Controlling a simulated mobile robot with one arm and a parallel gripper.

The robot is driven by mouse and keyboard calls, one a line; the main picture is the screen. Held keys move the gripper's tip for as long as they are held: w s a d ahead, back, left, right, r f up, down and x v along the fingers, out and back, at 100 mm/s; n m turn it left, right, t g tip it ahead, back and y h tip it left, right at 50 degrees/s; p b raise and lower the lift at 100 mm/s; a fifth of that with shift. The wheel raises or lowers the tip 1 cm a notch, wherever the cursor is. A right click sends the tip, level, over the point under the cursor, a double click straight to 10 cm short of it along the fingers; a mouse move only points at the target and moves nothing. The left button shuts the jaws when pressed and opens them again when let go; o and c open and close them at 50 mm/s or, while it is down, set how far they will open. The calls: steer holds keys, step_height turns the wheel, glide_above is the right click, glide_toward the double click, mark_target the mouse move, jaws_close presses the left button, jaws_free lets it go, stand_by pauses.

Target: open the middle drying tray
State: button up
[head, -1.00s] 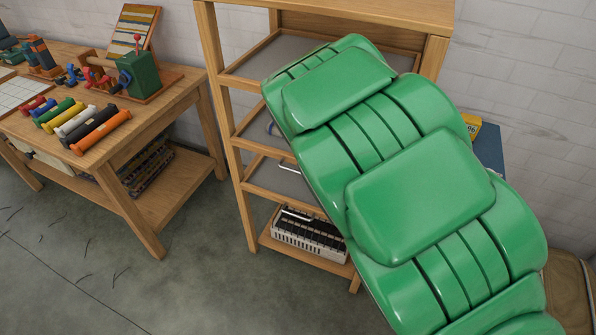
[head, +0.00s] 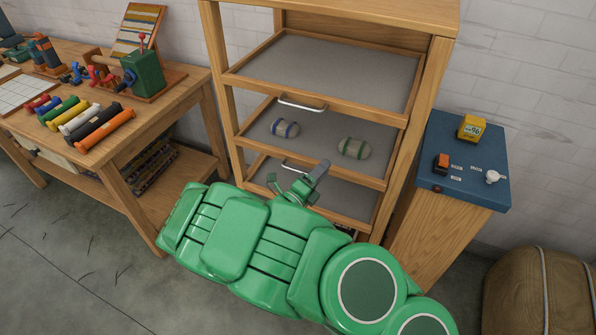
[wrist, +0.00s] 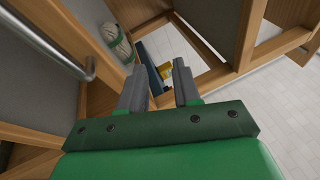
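The wooden drying rack has a top tray (head: 345,68), a middle tray (head: 318,140) and a lower tray (head: 345,197), all with grey bottoms. The middle tray sits within the rack frame and holds a blue-banded skein (head: 285,128) and a green-banded skein (head: 354,148). Its metal handle (head: 294,166) is partly hidden by my gripper (head: 303,178), which is in front of its rim. The wrist view shows the fingers (wrist: 159,88) apart with nothing between them. A metal handle (wrist: 55,45) lies to their left there, and a skein (wrist: 116,42) beyond.
A blue-topped cabinet (head: 450,185) with a yellow block (head: 472,128) stands right of the rack. A wooden table (head: 165,103) with coloured rolls stands left. A brown bundle (head: 540,292) is at the lower right. My arm covers the rack's lower front.

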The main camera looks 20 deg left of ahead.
mark_target(298, 171)
steer(key=s+a+f+n+y, duration=0.5)
steer(key=a+f+n+y, duration=0.1)
steer(key=a+f, duration=0.25)
steer(key=shift+t, duration=0.4)
steer(key=shift+w+r, duration=0.3)
steer(key=shift+w, duration=1.05)
steer(key=shift+w+r, duration=0.35)
steer(key=shift+w, duration=0.95)
steer(key=shift+w+r, duration=0.3)
steer(key=shift+w, duration=1.05)
jaws_close()
